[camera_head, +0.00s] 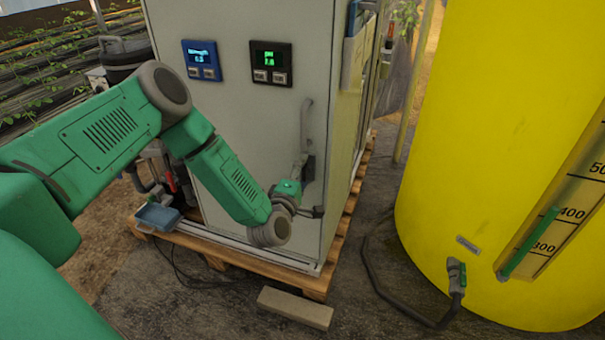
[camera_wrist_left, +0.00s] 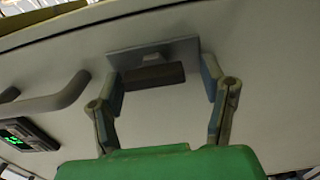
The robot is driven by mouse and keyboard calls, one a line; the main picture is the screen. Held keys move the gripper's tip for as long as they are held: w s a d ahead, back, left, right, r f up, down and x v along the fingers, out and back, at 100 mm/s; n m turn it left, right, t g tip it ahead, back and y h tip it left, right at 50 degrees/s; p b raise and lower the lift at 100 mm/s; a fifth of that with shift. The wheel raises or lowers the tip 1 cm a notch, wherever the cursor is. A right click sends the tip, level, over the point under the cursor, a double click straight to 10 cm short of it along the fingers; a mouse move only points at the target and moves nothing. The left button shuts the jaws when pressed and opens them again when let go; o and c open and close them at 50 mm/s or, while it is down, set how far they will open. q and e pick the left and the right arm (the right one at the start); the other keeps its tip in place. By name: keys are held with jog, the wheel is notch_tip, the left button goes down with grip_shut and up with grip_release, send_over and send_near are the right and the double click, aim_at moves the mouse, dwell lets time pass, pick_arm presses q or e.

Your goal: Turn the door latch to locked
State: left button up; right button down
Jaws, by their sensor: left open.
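The door latch (camera_wrist_left: 153,76) shows in the left wrist view as a dark bar on a grey plate fixed to the pale cabinet door. The bar lies about level in that view. My left gripper (camera_wrist_left: 163,80) is open, with one finger on each side of the latch. I cannot tell whether the fingers touch it. In the head view my left gripper (camera_head: 298,188) is at the door's right side, below the door handle (camera_head: 307,120), and partly hides the latch (camera_head: 309,167). My right gripper is not in view.
The cabinet (camera_head: 235,110) stands on a wooden pallet (camera_head: 315,284) and carries a blue display (camera_head: 202,59) and a black display (camera_head: 271,62). A yellow tank (camera_head: 480,150) stands at the right. A loose block (camera_head: 295,307) lies on the ground in front.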

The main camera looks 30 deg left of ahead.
pick_arm(q)
jog(key=shift+s+d, duration=0.15)
jog(key=v, duration=1.1)
jog(key=shift+s, duration=0.35)
jog(key=shift+f, duration=0.15)
